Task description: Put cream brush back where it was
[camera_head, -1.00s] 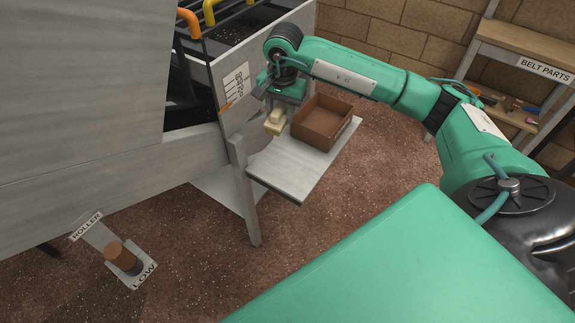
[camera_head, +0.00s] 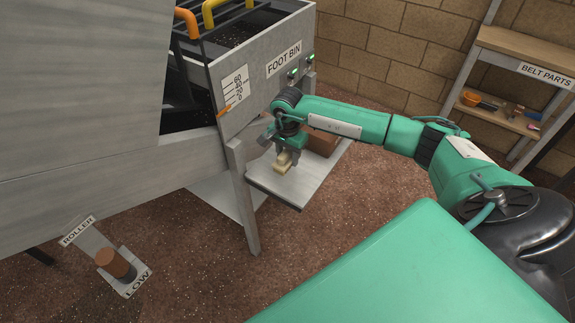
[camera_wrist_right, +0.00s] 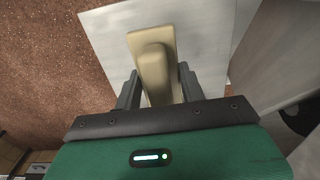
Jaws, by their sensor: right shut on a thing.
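The cream brush (camera_head: 284,168) is at my right gripper (camera_head: 286,153), over the left part of the grey shelf (camera_head: 290,190) below the foot bin. My right gripper is shut on the brush. In the right wrist view the brush (camera_wrist_right: 153,68) lies between the two dark fingers (camera_wrist_right: 157,92), with the pale shelf (camera_wrist_right: 105,35) under it. I cannot tell whether the brush touches the shelf or hangs just above it. My left gripper is not in view.
A brown box (camera_head: 322,143) stands on the shelf to the right of the gripper, partly hidden by my arm. The foot bin (camera_head: 262,75) rises behind. A roller (camera_head: 112,262) sits at lower left. A belt parts rack (camera_head: 520,95) stands at far right.

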